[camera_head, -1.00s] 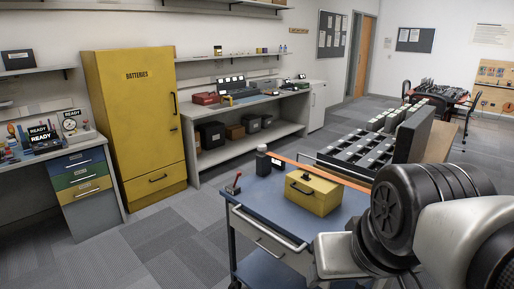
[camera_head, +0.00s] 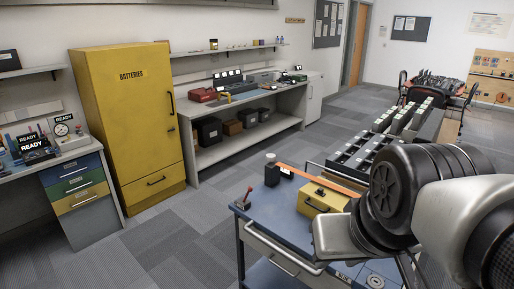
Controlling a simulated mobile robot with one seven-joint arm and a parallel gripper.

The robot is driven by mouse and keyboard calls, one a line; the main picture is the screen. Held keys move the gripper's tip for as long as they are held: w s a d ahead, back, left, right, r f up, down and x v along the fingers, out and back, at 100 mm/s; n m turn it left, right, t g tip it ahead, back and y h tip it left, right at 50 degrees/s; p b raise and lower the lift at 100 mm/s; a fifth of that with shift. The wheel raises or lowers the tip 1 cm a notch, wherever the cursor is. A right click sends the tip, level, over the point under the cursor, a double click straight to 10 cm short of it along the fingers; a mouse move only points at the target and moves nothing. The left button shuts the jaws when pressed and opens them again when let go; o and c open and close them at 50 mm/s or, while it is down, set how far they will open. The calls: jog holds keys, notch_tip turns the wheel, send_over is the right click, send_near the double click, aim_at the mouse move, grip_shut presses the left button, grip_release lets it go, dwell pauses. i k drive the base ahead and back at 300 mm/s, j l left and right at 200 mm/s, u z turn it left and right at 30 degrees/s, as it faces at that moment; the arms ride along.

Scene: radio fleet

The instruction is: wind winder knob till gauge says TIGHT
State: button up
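A small round white gauge (camera_head: 62,129) stands on the bench at the far left, with a label above it that reads READY. Its needle is too small to read. Two dark displays beside it, a front one (camera_head: 33,143) and one behind, also read READY. I cannot make out a winder knob in this view. My arm fills the lower right, with a dark joint and pale grey links. Its gripper fingers do not show, and the bench is well apart from the arm.
A yellow BATTERIES cabinet (camera_head: 127,120) stands beside the gauge bench. Carpet (camera_head: 175,242) is clear left of the cart.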

aim_at(270, 157)
jog(key=i+j, duration=0.25)
jog(key=i+j+z, duration=0.1)
jog(key=i+j, duration=0.15)
jog(key=j, duration=0.15)
jog(key=i+j, duration=0.25)
jog(key=i+j+z, duration=0.1)
jog(key=i+j, duration=0.15)
jog(key=j, duration=0.25)
jog(key=i+j, duration=0.2)
jog(key=j, duration=0.15)
jog(key=i+j+z, duration=0.1)
jog(key=i+j, duration=0.35)
jog(key=j, duration=0.3)
jog(key=i+j+z, duration=0.1)
jog(key=i+j, duration=0.15)
jog(key=j, duration=0.15)
